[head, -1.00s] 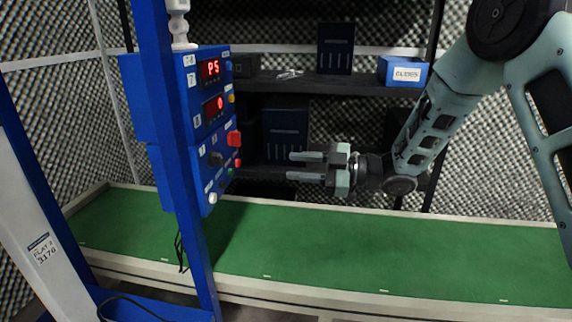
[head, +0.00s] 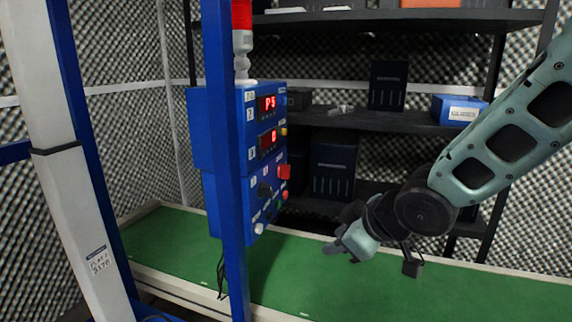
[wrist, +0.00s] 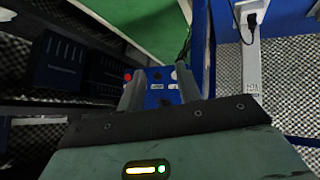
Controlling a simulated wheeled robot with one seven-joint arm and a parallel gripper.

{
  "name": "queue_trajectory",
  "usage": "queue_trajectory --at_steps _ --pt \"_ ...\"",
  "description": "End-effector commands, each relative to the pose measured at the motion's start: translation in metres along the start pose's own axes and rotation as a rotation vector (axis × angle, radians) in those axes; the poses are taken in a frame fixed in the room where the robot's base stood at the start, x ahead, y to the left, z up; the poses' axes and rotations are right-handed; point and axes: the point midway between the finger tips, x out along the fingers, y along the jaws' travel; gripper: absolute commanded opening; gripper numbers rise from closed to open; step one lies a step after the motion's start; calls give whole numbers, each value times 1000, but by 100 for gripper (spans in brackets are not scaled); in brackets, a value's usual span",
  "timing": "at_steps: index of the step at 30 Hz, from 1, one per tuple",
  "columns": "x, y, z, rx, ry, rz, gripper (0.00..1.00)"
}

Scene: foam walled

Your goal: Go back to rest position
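My gripper (head: 345,247) hangs above the green belt in the head view, to the right of the blue control box and apart from it. Its fingers point down and left and are too small and turned to read there. In the wrist view two grey fingers (wrist: 158,92) stand well apart, with nothing between them. The blue control box (head: 228,150) has red displays reading P5 and 0, a red button, a dark knob and smaller buttons. Part of the box also shows beyond the fingers in the wrist view (wrist: 160,76).
The green belt (head: 400,292) with a pale rim runs below. A blue post (head: 224,190) stands before the box, with a white column (head: 62,180) at left. Behind is a black shelf (head: 400,122) with dark boxes and a blue bin (head: 458,109). Foam walls enclose the place.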

Motion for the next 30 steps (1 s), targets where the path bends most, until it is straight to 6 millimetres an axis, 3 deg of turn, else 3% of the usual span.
queue_trajectory --at_steps 1,6,15,23,30 --pt "-14 -20 11 37 -82 -12 35" --pt "-62 -82 58 169 -363 -70 35" --pt "-145 -168 120 308 -718 -186 35" --pt "-190 -154 82 316 -731 -189 35" --pt "-239 -136 36 316 -730 -188 35"
